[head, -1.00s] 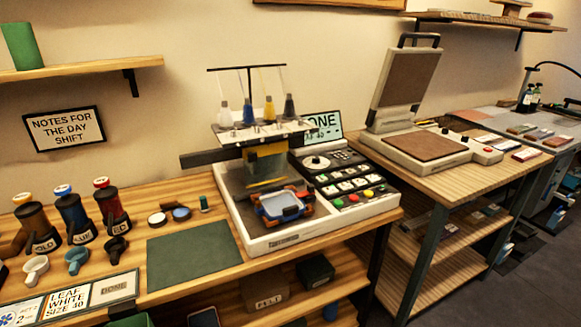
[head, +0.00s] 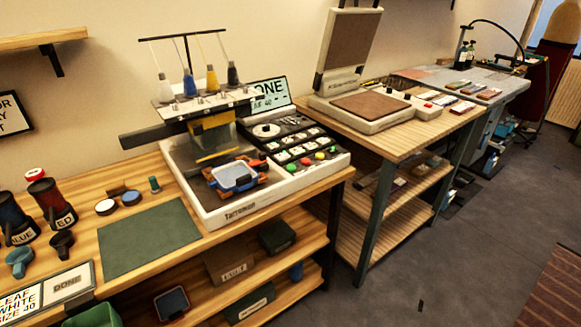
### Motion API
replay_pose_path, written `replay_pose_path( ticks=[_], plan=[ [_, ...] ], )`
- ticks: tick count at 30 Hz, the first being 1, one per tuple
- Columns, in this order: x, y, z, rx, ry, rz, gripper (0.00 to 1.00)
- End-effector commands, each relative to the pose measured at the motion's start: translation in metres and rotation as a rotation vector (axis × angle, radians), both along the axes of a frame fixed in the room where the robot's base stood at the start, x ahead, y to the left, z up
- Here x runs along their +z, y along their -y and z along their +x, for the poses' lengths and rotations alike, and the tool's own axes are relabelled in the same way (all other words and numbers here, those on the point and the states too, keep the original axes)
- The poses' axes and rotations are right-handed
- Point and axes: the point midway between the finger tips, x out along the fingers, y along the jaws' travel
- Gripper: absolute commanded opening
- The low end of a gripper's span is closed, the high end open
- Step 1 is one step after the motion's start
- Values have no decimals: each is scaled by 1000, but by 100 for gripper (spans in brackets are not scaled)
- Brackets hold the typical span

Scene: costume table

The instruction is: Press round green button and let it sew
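The embroidery machine (head: 198,222) stands on the wooden bench in the middle of the head view. A blue hoop (head: 235,178) sits in an orange-and-blue holder at the front of the machine, in front of the needle head (head: 212,132). Spools of white, blue, yellow and dark thread stand on top. My gripper is not in view.
A green mat (head: 150,238) lies left of the machine. Thread cones (head: 50,202), small cups and cards are at the far left. An open heat press (head: 365,108) stands on the right-hand table (head: 420,128).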

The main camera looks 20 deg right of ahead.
Motion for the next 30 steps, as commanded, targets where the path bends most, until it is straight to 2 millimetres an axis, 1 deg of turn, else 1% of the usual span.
replay_pose_path(
  ticks=[1, 2, 18, 30],
  plan=[
    [0, 0, 0, 0, 0, 0, 55],
    [0, 0, 0, 0, 0, 0, 52],
    [0, 0, 0, 0, 0, 0, 0],
    [0, 0, 0, 0, 0, 0, 0]
  ],
)
